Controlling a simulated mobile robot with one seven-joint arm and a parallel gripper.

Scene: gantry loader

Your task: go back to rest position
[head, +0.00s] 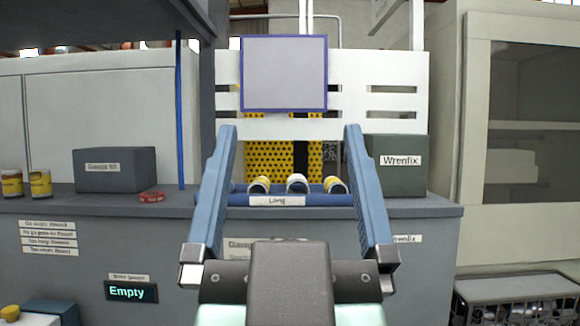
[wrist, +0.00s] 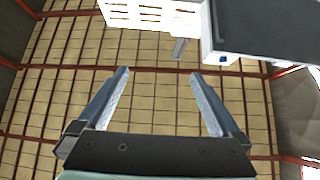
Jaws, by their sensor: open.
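My gripper (head: 290,130) shows in the head view with its two blue fingers spread wide apart and nothing between them. It is raised in front of the grey counter. In the wrist view my gripper (wrist: 160,85) is also open and empty, with a tiled surface crossed by red beams beyond it. No finger is seen touching anything.
A grey counter (head: 430,208) spans the middle. On it are a blue tray (head: 233,199) labelled "Long" holding 3 cylinders, a "Wrenfix" box (head: 395,180), a grey box (head: 115,170), a red ring (head: 151,197) and cans (head: 40,183). A screen (head: 132,291) reads "Empty".

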